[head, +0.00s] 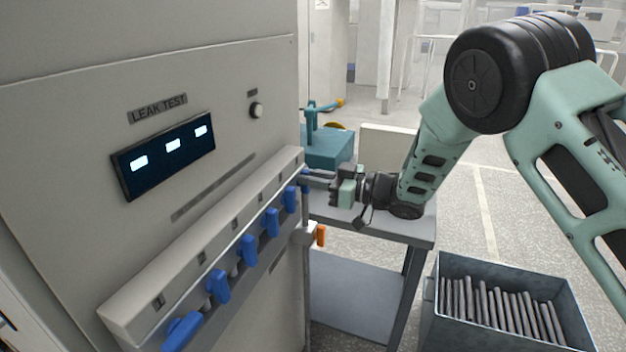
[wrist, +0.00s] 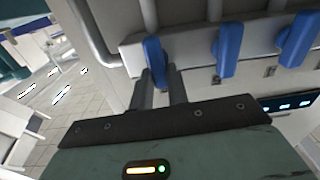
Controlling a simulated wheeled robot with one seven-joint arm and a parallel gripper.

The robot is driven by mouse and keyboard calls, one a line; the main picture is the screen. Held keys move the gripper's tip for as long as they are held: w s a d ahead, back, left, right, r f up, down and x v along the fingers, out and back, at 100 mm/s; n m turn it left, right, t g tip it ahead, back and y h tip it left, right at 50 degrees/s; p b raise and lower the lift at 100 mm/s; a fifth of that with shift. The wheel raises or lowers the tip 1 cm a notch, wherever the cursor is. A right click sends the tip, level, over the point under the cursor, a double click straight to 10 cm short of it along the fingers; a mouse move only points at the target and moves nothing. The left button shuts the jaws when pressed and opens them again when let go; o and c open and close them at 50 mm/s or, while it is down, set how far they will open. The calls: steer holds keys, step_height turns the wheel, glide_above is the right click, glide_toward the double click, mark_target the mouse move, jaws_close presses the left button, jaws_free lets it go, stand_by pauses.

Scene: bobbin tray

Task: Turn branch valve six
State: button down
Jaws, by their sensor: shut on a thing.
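A row of blue lever valves runs along the grey manifold (head: 130,318) on the panel in the head view. The handle at the far end of the row (head: 305,184) is partly hidden by my gripper (head: 314,179). In the wrist view this end handle (wrist: 153,52) reaches down between the two fingers of my gripper (wrist: 161,78), which are shut on it. It leans slightly compared with the picture's upright. I cannot read any valve number.
Neighbouring blue handles (head: 290,199) (wrist: 229,48) stand close beside the held one. A display (head: 165,155) and a knob (head: 257,110) sit above. An orange handle (head: 320,235) is below. A grey bin (head: 437,315) of rods stands at lower right.

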steer(key=n+b, duration=0.3)
steer(key=b, duration=0.1)
steer(key=f+n+b, duration=0.1)
steer(key=n+b, duration=0.2)
steer(key=b, duration=0.1)
steer(key=s+n+b, duration=0.1)
steer(key=n+b, duration=0.2)
steer(key=b, duration=0.1)
steer(key=shift+a+f+b, duration=0.15)
steer(key=shift+b, duration=0.2)
steer(key=n+b, duration=0.1)
steer(key=b, duration=0.1)
steer(key=n+b, duration=0.3)
steer(key=b, duration=0.2)
steer(key=shift+s+f, duration=0.15)
steer(key=shift+f, duration=0.1)
steer(key=n+b, duration=0.2)
steer(key=b, duration=0.1)
steer(key=shift+f+n, duration=0.1)
steer(key=shift+n, duration=0.2)
steer(key=shift+n+b, duration=0.9)
steer(key=shift+b, duration=0.25)
steer(key=shift+a, duration=0.1)
steer(key=c, duration=1.4)
jaws_free()
steer(key=shift+r, duration=0.2)
steer(key=shift+o, duration=0.2)
